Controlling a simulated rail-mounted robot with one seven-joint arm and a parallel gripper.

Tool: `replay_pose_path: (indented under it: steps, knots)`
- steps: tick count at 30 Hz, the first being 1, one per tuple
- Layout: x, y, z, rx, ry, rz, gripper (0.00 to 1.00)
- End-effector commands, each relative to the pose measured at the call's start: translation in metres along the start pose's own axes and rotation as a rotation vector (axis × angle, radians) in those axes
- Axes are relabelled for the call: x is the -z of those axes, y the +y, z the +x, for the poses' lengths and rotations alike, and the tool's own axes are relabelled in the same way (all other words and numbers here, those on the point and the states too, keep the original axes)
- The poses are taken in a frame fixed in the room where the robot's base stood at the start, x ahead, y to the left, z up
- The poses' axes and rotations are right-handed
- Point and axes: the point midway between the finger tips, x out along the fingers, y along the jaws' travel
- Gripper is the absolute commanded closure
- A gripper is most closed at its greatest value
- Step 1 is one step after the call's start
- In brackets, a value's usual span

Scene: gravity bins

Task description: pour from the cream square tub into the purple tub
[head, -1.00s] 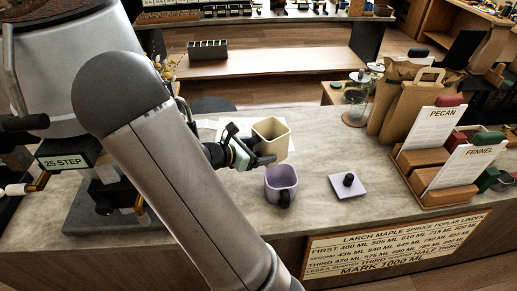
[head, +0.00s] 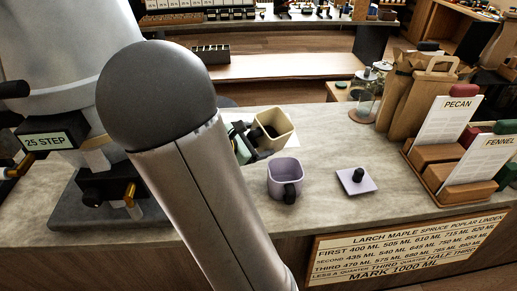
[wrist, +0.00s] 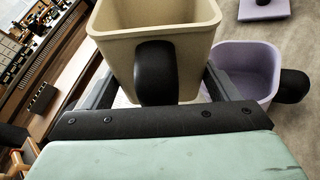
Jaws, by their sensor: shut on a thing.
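My gripper (wrist: 157,88) is shut on the cream square tub (head: 284,132) by its black handle (wrist: 155,74). The cream tub is held up behind the purple tub (head: 285,178) and looks slightly tilted in the head view. It also fills the upper middle of the wrist view (wrist: 190,45). The purple tub stands open on the counter, its black handle toward the front; it shows at the right of the wrist view (wrist: 240,72). I cannot make out contents in either tub. My arm hides part of the gripper in the head view.
A lilac square lid (head: 356,181) with a black knob lies right of the purple tub. Card holders (head: 440,168) and paper bags (head: 405,95) stand at the right. A machine marked 25 STEP (head: 50,140) is at the left. The counter's front middle is clear.

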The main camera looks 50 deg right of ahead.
Motion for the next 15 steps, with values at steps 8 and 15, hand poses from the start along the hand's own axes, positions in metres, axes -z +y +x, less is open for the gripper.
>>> replay_pose_path:
  steps: [8,15]
  knots:
    - [0.0037,0.0021,0.0014,-0.048,0.001,0.115,0.58]
    - [0.0039,0.0047,0.0014,-0.086,0.002,0.207,0.58]
